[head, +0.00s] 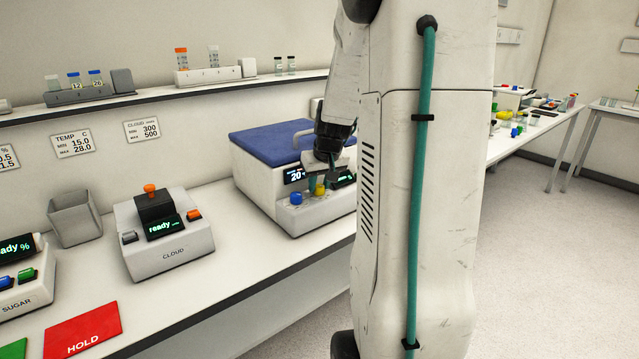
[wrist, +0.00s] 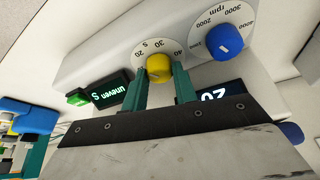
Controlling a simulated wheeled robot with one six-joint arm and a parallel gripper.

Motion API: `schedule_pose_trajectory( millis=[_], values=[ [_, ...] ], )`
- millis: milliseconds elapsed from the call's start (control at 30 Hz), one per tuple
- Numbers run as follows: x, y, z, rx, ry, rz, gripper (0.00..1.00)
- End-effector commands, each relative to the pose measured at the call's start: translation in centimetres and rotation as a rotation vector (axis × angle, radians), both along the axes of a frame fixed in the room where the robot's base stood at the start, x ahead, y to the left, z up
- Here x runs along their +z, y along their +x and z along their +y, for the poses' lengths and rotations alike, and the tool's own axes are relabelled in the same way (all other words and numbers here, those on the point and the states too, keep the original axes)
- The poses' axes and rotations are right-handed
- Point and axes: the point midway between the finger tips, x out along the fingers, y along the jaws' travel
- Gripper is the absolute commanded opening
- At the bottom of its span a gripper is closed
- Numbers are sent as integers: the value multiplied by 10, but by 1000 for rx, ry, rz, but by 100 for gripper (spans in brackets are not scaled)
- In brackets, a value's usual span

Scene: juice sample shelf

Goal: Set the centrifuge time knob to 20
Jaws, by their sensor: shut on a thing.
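The centrifuge (head: 262,180) is a white box with a blue lid on the bench, partly hidden behind my arm in the head view. Its yellow knob (wrist: 159,66) sits on a round white dial with numbers including 30 and 40; the knob's pointer cannot be made out. My gripper (wrist: 160,76) is shut on the yellow knob, one green finger on each side. A display (wrist: 213,95) reads 20, upside down in the wrist view. A second display (wrist: 110,91) shows green text that looks like "uneven". My gripper (head: 325,176) also shows at the front panel in the head view.
A blue knob (wrist: 224,41) with an rpm dial is beside the yellow one. A green button (wrist: 78,98) is by the green-text display. The cloud meter (head: 165,240) and a grey bin (head: 75,218) stand left of the centrifuge. Bench space between is clear.

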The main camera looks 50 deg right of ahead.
Motion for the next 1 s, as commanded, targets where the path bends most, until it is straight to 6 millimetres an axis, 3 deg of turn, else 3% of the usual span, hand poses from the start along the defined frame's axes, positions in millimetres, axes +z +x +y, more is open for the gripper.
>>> schedule_pose_trajectory(
  millis=[367, 400, 767, 1000],
  values=[
    [0, 0, 0, 5, -1, 0, 5],
    [0, 0, 0, 5, -1, 0, 36],
    [5, -1, 1, 4, -1, -1, 37],
    [40, -14, 7, 5, -4, -3, 37]
  ],
)
